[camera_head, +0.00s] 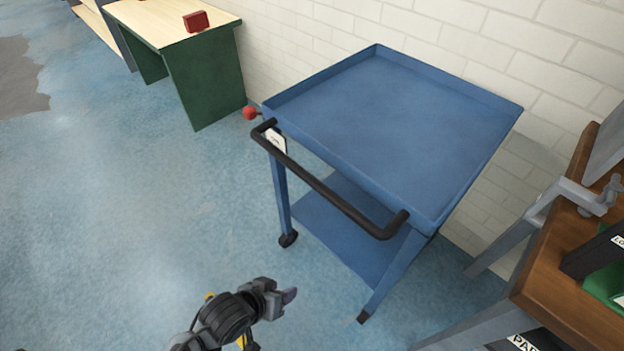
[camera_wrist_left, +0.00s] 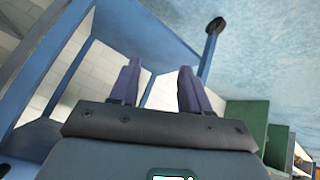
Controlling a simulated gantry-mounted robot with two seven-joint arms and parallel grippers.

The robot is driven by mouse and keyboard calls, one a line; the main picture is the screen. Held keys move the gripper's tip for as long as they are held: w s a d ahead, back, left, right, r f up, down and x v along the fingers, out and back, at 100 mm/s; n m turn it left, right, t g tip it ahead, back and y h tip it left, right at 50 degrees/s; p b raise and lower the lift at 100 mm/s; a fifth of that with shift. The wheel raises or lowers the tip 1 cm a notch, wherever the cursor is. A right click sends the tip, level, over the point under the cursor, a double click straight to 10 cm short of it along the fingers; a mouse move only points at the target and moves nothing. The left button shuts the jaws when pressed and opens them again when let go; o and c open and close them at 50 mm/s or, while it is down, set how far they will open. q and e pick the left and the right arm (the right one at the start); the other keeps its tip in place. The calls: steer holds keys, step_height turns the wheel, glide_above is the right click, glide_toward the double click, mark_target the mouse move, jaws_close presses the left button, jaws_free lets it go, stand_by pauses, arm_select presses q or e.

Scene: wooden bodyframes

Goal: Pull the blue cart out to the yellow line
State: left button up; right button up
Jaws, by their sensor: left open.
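The blue cart (camera_head: 400,110) stands against the white brick wall, with an empty top tray and a lower shelf (camera_head: 340,225). Its black handle bar (camera_head: 330,192) runs along the near side. My left gripper (camera_head: 289,296) is low, in front of the cart and apart from the handle. In the left wrist view its two purple fingers (camera_wrist_left: 158,88) are spread with nothing between them. The cart's blue frame (camera_wrist_left: 160,30) and a caster (camera_wrist_left: 215,25) show beyond them. No yellow line shows. My right gripper is not in view.
A green-sided bench (camera_head: 205,75) with a red block (camera_head: 196,21) on its top stands at the back left. A brown wooden table (camera_head: 560,290) with grey legs and a clamp stands close on the right. The blue floor (camera_head: 130,210) left of the cart is clear.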

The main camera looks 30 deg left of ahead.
arm_select(q)
steer(key=w+r+n+t+p, duration=0.1)
steer(key=w+r+n+t, duration=0.2)
steer(key=w+n+t, duration=0.15)
steer(key=n+t+h+p, duration=0.4)
steer(key=n+t+p, duration=0.4)
steer(key=p, duration=0.9)
glide_toward(312, 180)
steer(key=shift+m+g, duration=0.25)
steer(key=b+x, duration=0.1)
steer(key=x, duration=0.5)
steer(key=b+x, duration=0.1)
steer(key=x, duration=0.3)
steer(key=shift+w+a+f+b, duration=0.25)
steer(key=shift+f+b, duration=0.05)
steer(key=shift+b, duration=0.05)
jaws_close()
